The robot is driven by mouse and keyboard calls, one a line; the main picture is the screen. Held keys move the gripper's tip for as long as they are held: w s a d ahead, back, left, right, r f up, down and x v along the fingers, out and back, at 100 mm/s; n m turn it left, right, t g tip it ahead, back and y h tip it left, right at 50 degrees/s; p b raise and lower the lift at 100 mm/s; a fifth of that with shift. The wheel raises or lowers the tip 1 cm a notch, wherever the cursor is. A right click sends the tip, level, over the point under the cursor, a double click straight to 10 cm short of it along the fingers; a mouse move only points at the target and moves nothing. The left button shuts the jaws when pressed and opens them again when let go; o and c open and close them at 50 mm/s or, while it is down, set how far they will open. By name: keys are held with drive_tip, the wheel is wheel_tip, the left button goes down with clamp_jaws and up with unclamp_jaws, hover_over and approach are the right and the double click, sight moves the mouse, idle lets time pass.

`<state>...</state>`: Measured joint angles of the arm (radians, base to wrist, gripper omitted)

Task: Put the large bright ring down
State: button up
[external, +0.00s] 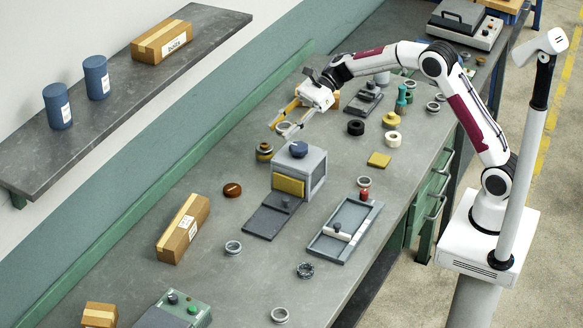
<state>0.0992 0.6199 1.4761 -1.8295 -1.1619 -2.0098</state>
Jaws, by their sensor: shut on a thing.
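My gripper (281,131) is in the upper middle of the external view, reaching left over the bench. It is shut on a large bright ring (288,128), a pale metallic ring between its fingertips. The ring is partly hidden by the fingers. It appears to be above the bench, but its exact height is hard to tell.
Just in front stands a grey grinder box (312,172) with a blue knob (299,149). A dark and yellow ring stack (264,152) is close by at left. A grey tray (345,230) lies at right.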

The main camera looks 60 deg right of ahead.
drive_tip(key=s+d+m+t, duration=0.1)
drive_tip(key=s+d, duration=0.1)
drive_tip(key=d, duration=1.2)
drive_tip(key=m+t, duration=0.1)
hover_over(341, 149)
wheel_tip(341, 149, down, 10)
drive_tip(key=shift+d+f+h, duration=0.1)
drive_tip(key=shift+f+h, duration=0.2)
drive_tip(key=shift+f, duration=3.1)
drive_tip(key=shift+f, duration=1.9)
drive_tip(key=shift+f, duration=0.1)
